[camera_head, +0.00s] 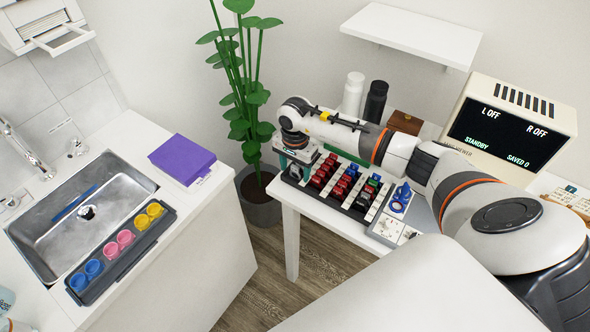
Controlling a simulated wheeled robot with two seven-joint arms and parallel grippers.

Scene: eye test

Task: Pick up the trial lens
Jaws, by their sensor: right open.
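Several trial lenses (339,189) with red, blue and green rims or handles stand in rows in a dark rack with pale dividers (360,213) on the white table at right. I cannot tell which single lens is meant. My right gripper (293,162) points down at the rack's far left end, at the rack's edge or just above it. It is open, and I see nothing held in it. Its fingertips are small here, and whether they touch a lens is unclear. My right arm passes over the back of the rack and hides part of it. My left gripper is out of view.
A blue item (401,197) lies right of the rack. A monitor (508,127), a black bottle (375,101) and a white bottle (352,93) stand behind my arm. At left are a sink (140,180), a contact lens case tray (95,291) and a purple box (182,158). Floor separates both surfaces.

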